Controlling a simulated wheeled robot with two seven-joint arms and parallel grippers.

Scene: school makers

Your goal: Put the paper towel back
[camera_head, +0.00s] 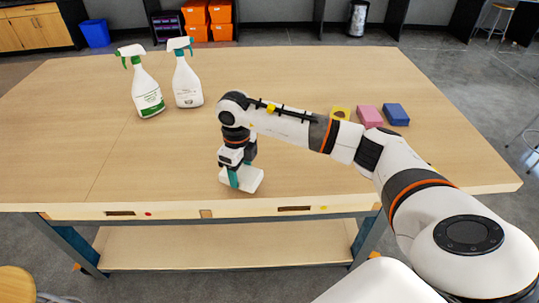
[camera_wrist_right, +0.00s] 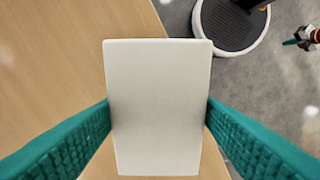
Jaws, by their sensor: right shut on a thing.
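The paper towel (camera_head: 252,181) is a white, flat-faced block low over the front middle of the wooden table (camera_head: 90,160). My right gripper (camera_head: 235,178) is above it with teal fingers pointing down and is shut on it. In the right wrist view the paper towel (camera_wrist_right: 158,105) fills the middle, with one teal finger of the right gripper (camera_wrist_right: 158,125) against each long side. I cannot tell whether its underside touches the tabletop.
Two white spray bottles (camera_head: 146,88) (camera_head: 187,82) stand at the back left. Yellow (camera_head: 340,112), pink (camera_head: 369,116) and blue (camera_head: 396,114) blocks lie in a row at the back right, partly behind my right arm. The table's left and centre are mostly clear.

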